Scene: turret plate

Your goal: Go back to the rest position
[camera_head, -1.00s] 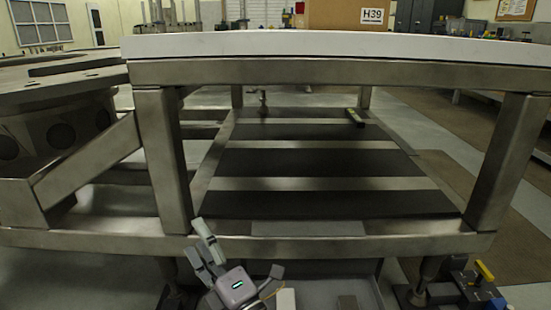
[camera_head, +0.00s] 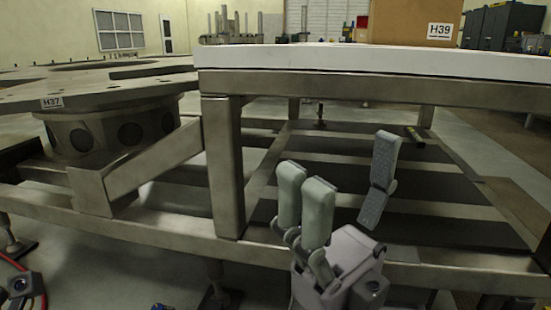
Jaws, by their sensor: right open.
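My right gripper (camera_head: 345,190) shows in the lower middle of the head view, pointing up in front of the metal table frame. Its two pale green fingers stand on the left and its grey finger on the right. The fingers are spread apart with nothing between them. My left gripper is out of the picture.
A metal table frame (camera_head: 225,170) with a white top (camera_head: 330,60) stands close ahead. A cardboard box (camera_head: 400,22) labelled H39 sits on the top. A round turret plate (camera_head: 95,88) labelled H37 is at the left. A red cable (camera_head: 40,285) lies on the floor at lower left.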

